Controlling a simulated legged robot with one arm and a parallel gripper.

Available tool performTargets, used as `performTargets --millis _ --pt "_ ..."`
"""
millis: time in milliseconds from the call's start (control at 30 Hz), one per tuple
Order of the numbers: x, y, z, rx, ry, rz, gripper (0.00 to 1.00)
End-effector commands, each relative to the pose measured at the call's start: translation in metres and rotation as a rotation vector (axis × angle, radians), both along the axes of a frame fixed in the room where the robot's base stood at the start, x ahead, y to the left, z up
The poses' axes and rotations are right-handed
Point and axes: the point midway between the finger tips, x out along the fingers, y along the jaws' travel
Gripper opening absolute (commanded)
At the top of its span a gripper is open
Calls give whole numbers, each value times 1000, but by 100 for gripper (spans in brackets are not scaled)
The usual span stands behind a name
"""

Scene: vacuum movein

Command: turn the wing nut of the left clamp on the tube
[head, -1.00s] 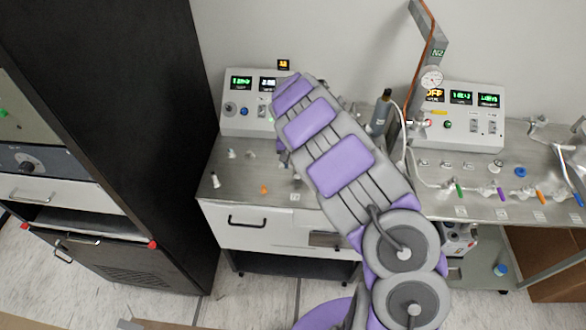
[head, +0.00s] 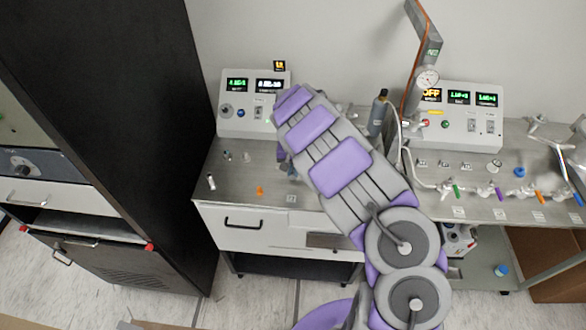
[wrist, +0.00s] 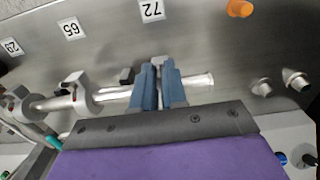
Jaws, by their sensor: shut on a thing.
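In the wrist view, a shiny metal tube (wrist: 198,82) runs across the picture just beyond my gripper. My gripper (wrist: 158,72) has its two blue-grey fingers close together over the tube, shut on a small pale part (wrist: 157,61) that looks like the wing nut of the left clamp. The fingers hide most of that clamp; a dark block (wrist: 127,76) shows beside them. Further left on the tube is a pale metal fitting (wrist: 75,90).
An orange piece (head: 260,190) and a small upright vial (head: 211,182) stand on the left bench. Control boxes (head: 252,102) stand at the back. A tall black cabinet (head: 150,130) stands at left. Valves with coloured handles (head: 497,193) line the right bench.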

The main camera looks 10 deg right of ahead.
Motion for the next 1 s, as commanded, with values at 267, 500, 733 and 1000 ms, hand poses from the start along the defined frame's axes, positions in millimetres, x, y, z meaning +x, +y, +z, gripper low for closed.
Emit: performTargets --millis 267,500,733,1000 --pt "1 -1 0 -7 -3 -5 0" --pt "1 1 0 -5 -2 -112 0" --pt "1 1 0 -6 0 -254 0" --pt "2 1 0 -7 -1 -275 0"
